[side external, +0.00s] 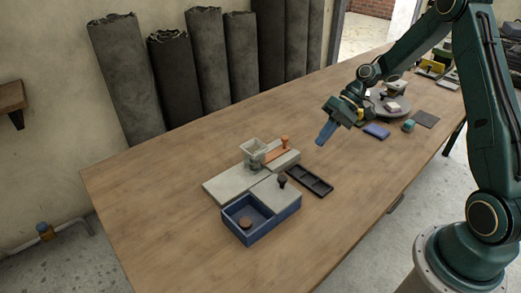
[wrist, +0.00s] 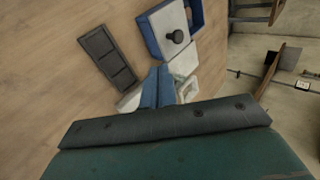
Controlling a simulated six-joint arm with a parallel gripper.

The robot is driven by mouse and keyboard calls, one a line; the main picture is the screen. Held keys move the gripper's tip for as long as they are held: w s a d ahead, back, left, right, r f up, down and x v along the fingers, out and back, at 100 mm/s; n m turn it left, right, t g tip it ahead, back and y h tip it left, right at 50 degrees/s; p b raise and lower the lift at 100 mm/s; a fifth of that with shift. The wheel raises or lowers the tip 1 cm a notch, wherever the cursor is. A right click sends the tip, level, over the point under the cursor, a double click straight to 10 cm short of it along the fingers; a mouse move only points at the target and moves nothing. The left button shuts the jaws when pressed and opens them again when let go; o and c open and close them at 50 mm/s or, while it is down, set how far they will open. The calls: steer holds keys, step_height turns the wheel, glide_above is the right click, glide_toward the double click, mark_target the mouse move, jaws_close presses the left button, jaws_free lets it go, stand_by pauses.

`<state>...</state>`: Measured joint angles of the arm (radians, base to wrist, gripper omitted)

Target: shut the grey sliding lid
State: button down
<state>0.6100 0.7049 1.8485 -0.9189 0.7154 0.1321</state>
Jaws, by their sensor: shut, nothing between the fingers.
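The grey sliding lid (side external: 276,194) lies on the blue box (side external: 257,233), covering part of it. A dark knob (side external: 282,181) stands up from the lid. The near part of the box is uncovered, and a brown round piece (side external: 245,223) shows inside. In the wrist view the lid (wrist: 166,27), its knob (wrist: 175,37) and a blue wall of the box (wrist: 197,14) show at the top. My gripper (side external: 320,143) is shut and empty, above the table, to the right of and apart from the box. Its blue fingers also show in the wrist view (wrist: 159,72).
A dark compartment tray (side external: 310,181) lies just right of the box. Behind the box are a pale slab (side external: 226,186), a clear container (side external: 253,153) and an orange-handled piece (side external: 284,143). A blue block (side external: 376,131) and a turntable (side external: 392,106) sit farther back. The left tabletop is clear.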

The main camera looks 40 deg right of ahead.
steer(key=a+r+x, duration=0.1)
steer(key=a+x, duration=0.1)
steer(key=x, duration=0.9)
steer(key=shift+r, duration=0.15)
steer(key=shift+w+a, duration=0.15)
glide_above(267, 201)
steer(key=shift+w, duration=0.1)
stand_by(0.4)
steer(key=shift+a, duration=0.1)
